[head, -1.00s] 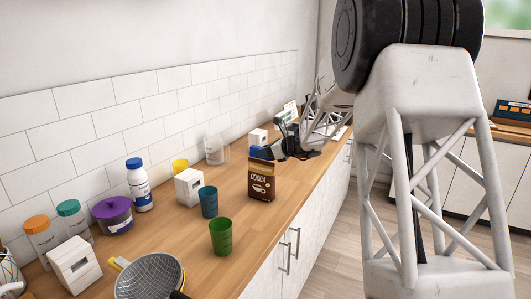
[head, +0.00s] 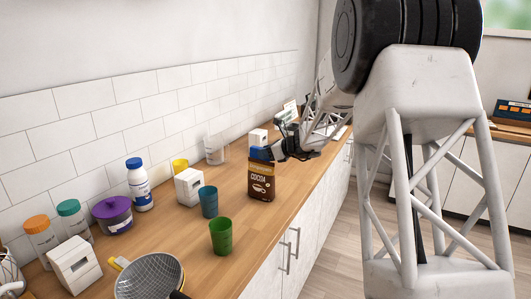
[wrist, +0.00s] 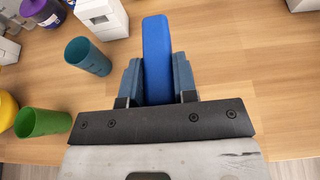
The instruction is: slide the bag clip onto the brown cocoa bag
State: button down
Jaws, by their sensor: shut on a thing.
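The brown cocoa bag (head: 261,184) stands upright on the wooden counter in the head view. The blue bag clip (head: 259,153) is at the bag's top edge. My gripper (head: 272,151) is shut on the clip, just above and to the right of the bag's top. In the wrist view the long blue clip (wrist: 157,52) sits between the two fingers of my gripper (wrist: 157,78) and points away from the palm. The bag cannot be made out in the wrist view. I cannot tell how far the clip overlaps the bag.
A teal cup (head: 208,201) and a green cup (head: 221,236) stand left of the bag. A white block-like holder (head: 189,187) and a clear container (head: 215,149) stand behind. The counter's front edge is close on the bag's right.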

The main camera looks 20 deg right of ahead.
jog(key=shift+f, duration=1.15)
dwell(1.2)
dwell(0.7)
jog(key=c, duration=0.8)
grip_release()
jog(key=shift+s+d, duration=0.1)
jog(key=shift+v, duration=2.9)
jog(key=shift+r, duration=0.1)
jog(key=v, duration=0.7)
jog(key=shift+s+d, duration=0.2)
jog(key=shift+s, duration=0.05)
jog(key=shift+r, duration=0.15)
